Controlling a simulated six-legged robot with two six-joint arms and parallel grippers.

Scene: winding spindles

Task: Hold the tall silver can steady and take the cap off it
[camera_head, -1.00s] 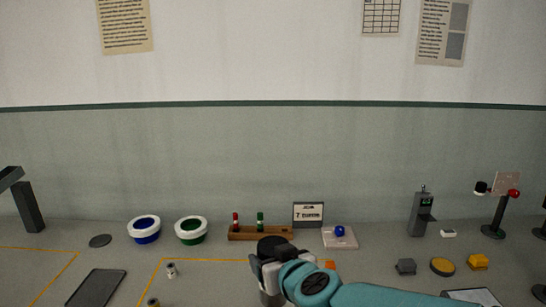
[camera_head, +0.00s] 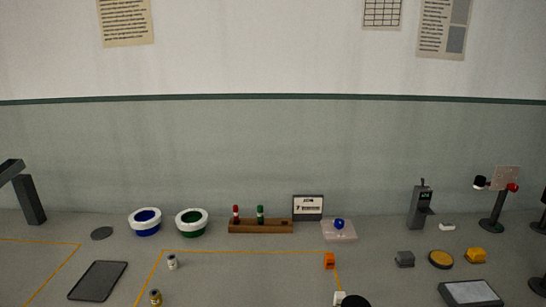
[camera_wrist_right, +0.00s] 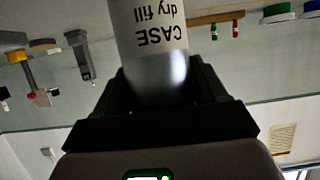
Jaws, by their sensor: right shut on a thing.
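In the right wrist view, the tall silver can (camera_wrist_right: 150,30) stands between the fingers of my right gripper (camera_wrist_right: 163,88), which is shut on its body. The can has a white label reading "CASE dry fill", upside down in this picture. Its upper picture end runs out of frame, and the end near the palm is hidden by the gripper. In the head view, a black round top (camera_head: 356,301), which looks like the can's cap, is cut off by the bottom edge. My left gripper is in neither view.
An orange block (camera_head: 329,261) and a small white block-like thing (camera_head: 339,298) are near the black top. A wooden rack (camera_head: 260,227), blue bowl (camera_head: 145,229) and green bowl (camera_head: 191,231) stand along the back. The yellow-outlined middle area (camera_head: 250,251) is mostly clear.

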